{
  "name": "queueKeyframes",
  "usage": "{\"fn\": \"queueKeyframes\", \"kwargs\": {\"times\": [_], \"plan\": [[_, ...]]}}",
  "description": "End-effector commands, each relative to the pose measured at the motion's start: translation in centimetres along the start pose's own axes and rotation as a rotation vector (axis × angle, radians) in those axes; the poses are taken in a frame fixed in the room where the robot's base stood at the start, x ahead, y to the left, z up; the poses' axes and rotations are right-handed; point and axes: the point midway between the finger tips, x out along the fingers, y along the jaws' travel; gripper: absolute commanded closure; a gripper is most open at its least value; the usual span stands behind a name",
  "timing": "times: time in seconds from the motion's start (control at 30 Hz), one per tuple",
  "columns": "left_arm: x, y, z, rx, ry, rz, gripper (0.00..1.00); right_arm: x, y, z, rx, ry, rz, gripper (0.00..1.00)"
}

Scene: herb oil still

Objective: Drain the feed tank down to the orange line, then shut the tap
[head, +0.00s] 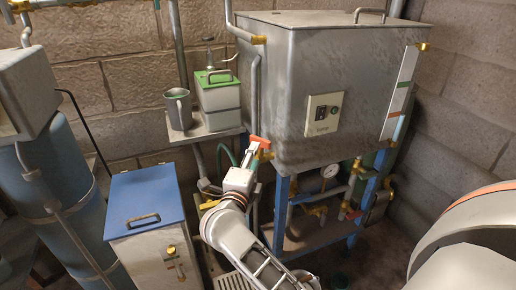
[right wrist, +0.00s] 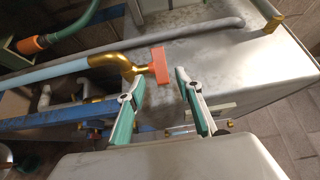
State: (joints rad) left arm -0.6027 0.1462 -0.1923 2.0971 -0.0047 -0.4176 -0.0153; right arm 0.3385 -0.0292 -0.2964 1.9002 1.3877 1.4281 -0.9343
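The feed tank is a large grey steel box (head: 300,85) on a blue frame. Its pale gauge strip (head: 402,75) at the right carries an orange line (head: 404,85). A light-blue stretch shows at the strip's lower end, below that line; I cannot tell surely whether it is liquid. A brass tap with an orange handle (head: 259,143) is at the tank's lower left; the handle also shows in the right wrist view (right wrist: 159,65). My right gripper (head: 251,162) is at the tap, its open fingers (right wrist: 160,78) on either side of the handle, contact unclear. My left gripper is out of view.
A blue-lidded box (head: 147,203) stands at the lower left. A green-topped can (head: 217,90) and a grey mug (head: 178,108) are on a small shelf (head: 203,132) left of the tank. A gauge and pipes (head: 328,172) sit beneath the tank.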

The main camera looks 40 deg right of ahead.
Motion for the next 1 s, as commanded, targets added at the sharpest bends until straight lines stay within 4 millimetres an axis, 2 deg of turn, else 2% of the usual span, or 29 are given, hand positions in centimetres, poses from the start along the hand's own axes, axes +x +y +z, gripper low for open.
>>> {"fn": "queueKeyframes", "kwargs": {"times": [0.1, 0.3, 1.0], "plan": [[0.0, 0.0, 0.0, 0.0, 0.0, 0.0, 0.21, -2.0, 0.1, 0.0, 0.0, -0.001, 0.002, 0.65], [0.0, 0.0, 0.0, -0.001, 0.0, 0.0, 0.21, -3.5, 0.0, 0.0, 0.0, -0.001, 0.0, 0.65], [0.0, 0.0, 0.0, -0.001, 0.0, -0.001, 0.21, -3.6, 0.0, 0.0, -0.001, 0.0, -0.001, 0.65]]}}
